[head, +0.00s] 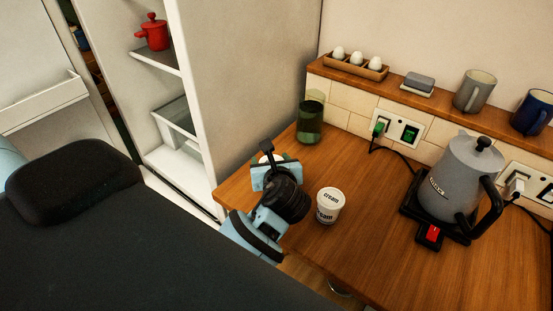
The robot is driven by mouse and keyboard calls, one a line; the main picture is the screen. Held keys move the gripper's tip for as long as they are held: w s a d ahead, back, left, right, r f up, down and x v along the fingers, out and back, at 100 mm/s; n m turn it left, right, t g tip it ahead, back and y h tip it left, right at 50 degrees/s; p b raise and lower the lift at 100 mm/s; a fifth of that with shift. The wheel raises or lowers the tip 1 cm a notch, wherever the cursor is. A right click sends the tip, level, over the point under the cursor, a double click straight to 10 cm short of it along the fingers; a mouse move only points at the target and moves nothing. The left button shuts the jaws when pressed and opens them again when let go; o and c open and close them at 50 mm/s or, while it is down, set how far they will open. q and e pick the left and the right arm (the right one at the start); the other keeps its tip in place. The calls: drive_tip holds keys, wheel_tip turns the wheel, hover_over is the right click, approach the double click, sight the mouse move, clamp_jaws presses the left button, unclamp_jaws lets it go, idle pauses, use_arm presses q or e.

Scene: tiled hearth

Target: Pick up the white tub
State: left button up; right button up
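The white tub (329,206) stands upright on the wooden counter, with dark "cream" lettering on its lid and side. My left gripper (268,158), light blue and black, is just left of the tub, over the counter's left part. A gap of counter shows between its black wrist and the tub, so they look apart. The fingers point away from me and are partly hidden by the gripper body, so their opening is unclear. A small white and green patch shows by the fingers; I cannot tell what it is. My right gripper is not in view.
A grey kettle (453,178) stands on a black base right of the tub, with a red switch in front. A green glass jar (310,118) stands behind. A ledge holds an egg rack (343,65) and mugs (475,91). Counter right of the tub is clear.

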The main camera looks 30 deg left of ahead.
use_arm(q)
drive_tip(key=s+r, duration=0.1)
drive_tip(key=s, duration=1.2)
drive_tip(key=w+d+r+m+t+h, duration=0.2)
drive_tip(key=w+d+m+t+h, duration=0.1)
drive_tip(key=d+m+h, duration=0.5)
drive_tip(key=shift+w+d+m+t+h, duration=0.3)
drive_tip(key=shift+w+d+t+h, duration=0.1)
drive_tip(key=shift+w+d+h, duration=0.25)
